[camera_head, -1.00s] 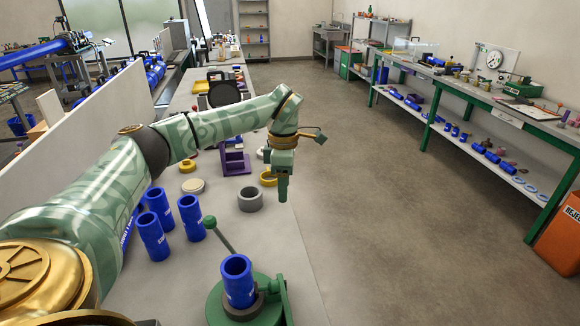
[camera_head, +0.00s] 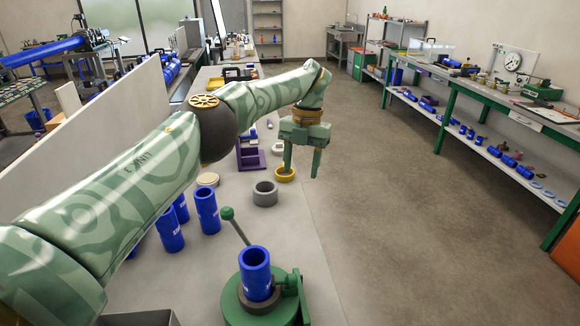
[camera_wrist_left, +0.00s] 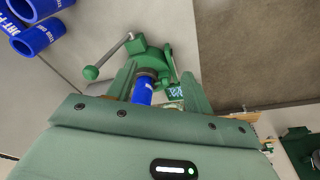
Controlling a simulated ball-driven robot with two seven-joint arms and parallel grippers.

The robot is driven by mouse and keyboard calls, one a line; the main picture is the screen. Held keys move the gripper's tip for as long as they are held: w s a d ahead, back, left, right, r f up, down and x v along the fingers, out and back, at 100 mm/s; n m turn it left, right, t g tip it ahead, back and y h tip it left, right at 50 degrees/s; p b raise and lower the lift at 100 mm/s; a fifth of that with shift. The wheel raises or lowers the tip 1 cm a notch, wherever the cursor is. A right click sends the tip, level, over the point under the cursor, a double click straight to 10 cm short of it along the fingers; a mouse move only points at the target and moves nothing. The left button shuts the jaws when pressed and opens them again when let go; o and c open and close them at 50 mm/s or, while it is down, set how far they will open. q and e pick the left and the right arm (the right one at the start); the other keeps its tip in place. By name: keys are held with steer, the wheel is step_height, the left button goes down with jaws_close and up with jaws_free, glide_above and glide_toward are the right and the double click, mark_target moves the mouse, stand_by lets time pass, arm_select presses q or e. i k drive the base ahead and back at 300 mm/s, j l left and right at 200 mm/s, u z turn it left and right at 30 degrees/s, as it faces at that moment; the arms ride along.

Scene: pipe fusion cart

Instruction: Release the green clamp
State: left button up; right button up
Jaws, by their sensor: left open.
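The green clamp (camera_head: 236,306) stands at the near end of the bench in the head view, with a blue pipe piece (camera_head: 255,275) upright in its ring. Its lever with a green ball knob (camera_head: 227,213) leans up to the left. My left gripper (camera_head: 302,174) is open and empty, fingers down, beyond the clamp near the bench's right edge. In the left wrist view the clamp (camera_wrist_left: 150,60) and the blue piece (camera_wrist_left: 142,92) show between and beyond the fingers (camera_wrist_left: 160,82), apart from them. The clamp's knob (camera_wrist_left: 91,73) is left of the fingers. My right gripper is out of view.
Blue pipe pieces (camera_head: 207,210) stand left of the clamp. A grey ring (camera_head: 265,194), a yellow ring (camera_head: 285,174) and a purple stand (camera_head: 250,158) sit farther along the bench. A white partition (camera_head: 110,125) runs along the left. Open floor lies right.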

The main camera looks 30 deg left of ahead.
mark_target(291, 280)
steer(key=u, duration=1.2)
